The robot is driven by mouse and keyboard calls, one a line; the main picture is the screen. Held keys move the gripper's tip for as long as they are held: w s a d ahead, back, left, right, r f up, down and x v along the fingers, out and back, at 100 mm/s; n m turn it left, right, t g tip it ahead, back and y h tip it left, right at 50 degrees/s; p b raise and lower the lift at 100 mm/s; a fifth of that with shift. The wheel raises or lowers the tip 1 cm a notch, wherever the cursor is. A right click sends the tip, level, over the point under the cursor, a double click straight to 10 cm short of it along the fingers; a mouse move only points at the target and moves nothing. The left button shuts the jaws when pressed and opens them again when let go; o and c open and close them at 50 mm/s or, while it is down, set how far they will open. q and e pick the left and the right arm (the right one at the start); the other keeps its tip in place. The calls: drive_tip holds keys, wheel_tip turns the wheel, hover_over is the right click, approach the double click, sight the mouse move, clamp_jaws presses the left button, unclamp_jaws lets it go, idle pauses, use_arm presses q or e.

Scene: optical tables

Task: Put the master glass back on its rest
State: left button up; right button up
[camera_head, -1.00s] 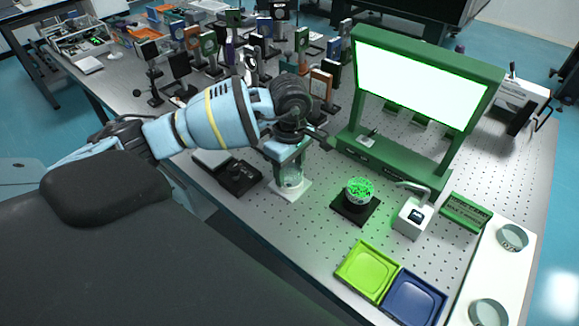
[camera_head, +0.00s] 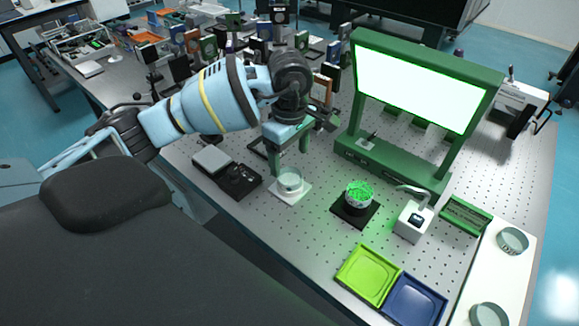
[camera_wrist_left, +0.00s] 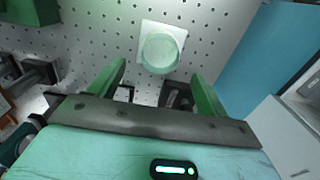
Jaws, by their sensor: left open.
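A round clear glass (camera_head: 290,180) sits on a white square rest (camera_head: 303,193) near the table's front edge. In the left wrist view the glass (camera_wrist_left: 161,53) lies within the white rest (camera_wrist_left: 145,28), beyond the fingertips. My left gripper (camera_head: 291,162) is above the glass with its green fingers apart and nothing between them. It also shows in the left wrist view (camera_wrist_left: 158,72). My right gripper is in neither view.
A green-lit round piece stands on a black base (camera_head: 342,213) to the right, beside a white device (camera_head: 412,222). A green-framed light panel (camera_head: 420,85) stands behind. Lime (camera_head: 346,280) and blue (camera_head: 392,308) trays lie front right. A black device (camera_head: 238,184) is left of the rest.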

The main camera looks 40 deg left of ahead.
sight(290, 175)
use_arm(q)
wheel_tip(290, 175, up, 6)
drive_tip(key=shift+r, duration=0.15)
